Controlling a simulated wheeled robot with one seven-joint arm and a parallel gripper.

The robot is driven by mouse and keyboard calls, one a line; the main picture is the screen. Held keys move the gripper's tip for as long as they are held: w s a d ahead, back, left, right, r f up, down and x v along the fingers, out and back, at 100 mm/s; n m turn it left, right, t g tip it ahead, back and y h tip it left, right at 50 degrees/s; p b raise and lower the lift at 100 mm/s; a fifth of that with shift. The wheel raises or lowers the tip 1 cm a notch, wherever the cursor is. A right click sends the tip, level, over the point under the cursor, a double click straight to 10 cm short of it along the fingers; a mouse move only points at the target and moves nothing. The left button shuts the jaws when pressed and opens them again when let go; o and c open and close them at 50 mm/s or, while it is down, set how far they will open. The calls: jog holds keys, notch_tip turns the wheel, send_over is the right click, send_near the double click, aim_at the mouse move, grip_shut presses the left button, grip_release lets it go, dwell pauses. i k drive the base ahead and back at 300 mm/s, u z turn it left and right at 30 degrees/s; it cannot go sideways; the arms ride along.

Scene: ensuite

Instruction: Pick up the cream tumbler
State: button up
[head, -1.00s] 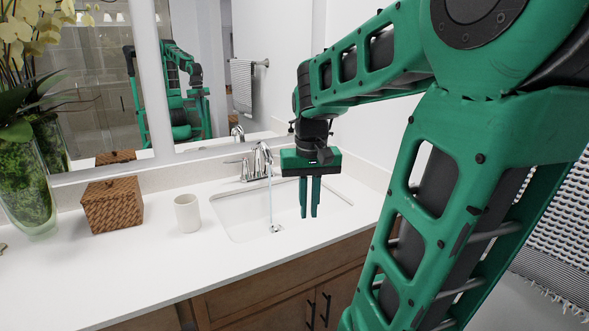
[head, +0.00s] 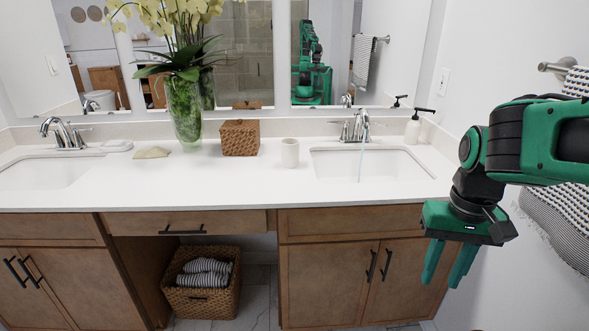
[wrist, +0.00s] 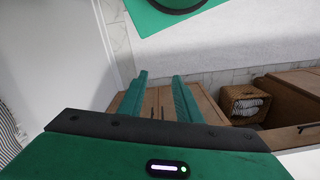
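The cream tumbler (head: 290,153) stands upright on the white countertop (head: 240,186), between the woven box and the right sink. My gripper (head: 450,278) hangs in front of the cabinet's right end, below counter height, to the right of the tumbler and well apart from it. Its two green fingers are spread with an empty gap between them. The fingers also show in the wrist view (wrist: 160,85), pointing toward the wooden cabinet doors. I do not make out the tumbler in the wrist view.
The woven box (head: 240,138) stands left of the tumbler, with the glass vase of orchids (head: 185,110) beyond it. Water runs from the right faucet (head: 357,125) into the right sink (head: 370,165). A soap dispenser (head: 414,128) stands at the right. The counter in front of the tumbler is clear.

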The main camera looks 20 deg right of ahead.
aim_at(290, 147)
jog(key=z, duration=0.7)
jog(key=i, duration=1.1)
jog(key=z, duration=0.25)
